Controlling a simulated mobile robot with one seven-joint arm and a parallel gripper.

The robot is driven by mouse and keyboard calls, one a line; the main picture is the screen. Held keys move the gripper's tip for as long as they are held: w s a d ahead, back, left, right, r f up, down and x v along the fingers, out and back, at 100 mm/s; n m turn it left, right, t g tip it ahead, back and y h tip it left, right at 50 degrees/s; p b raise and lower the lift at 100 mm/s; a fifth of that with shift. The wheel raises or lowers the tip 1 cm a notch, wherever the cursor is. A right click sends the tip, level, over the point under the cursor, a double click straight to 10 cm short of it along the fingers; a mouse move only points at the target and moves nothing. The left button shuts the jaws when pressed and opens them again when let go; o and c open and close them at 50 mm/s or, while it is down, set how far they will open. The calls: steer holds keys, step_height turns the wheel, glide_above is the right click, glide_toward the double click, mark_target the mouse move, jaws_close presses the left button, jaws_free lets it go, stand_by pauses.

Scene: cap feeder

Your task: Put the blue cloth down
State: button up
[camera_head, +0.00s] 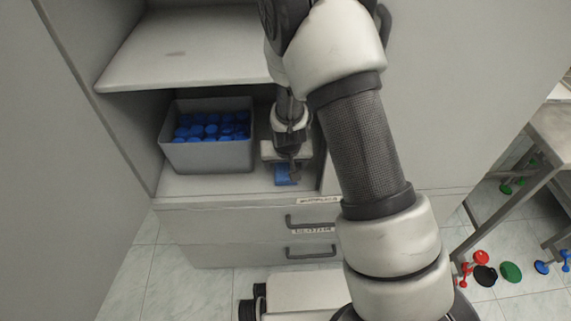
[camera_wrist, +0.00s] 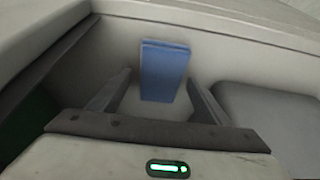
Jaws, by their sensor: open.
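The blue cloth (camera_head: 282,176) is on the lower shelf of the cabinet, near its front edge. It looks like a small folded rectangle, and it also shows in the wrist view (camera_wrist: 164,66). My gripper (camera_head: 288,163) reaches into the shelf space directly behind and above the cloth. In the wrist view my gripper (camera_wrist: 160,82) is open, with one finger on each side of the cloth's near end. A gap shows between each finger and the cloth. The cloth appears to rest on the shelf, partly hidden by my gripper in the head view.
A grey bin (camera_head: 208,156) of blue caps (camera_head: 207,127) stands left of my gripper on the same shelf. An upper shelf (camera_head: 190,50) hangs above. Drawers (camera_head: 260,235) are below. Coloured pieces lie on the floor at right, by a table (camera_head: 553,130).

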steer(key=p+v, duration=0.3)
steer(key=v, duration=0.9)
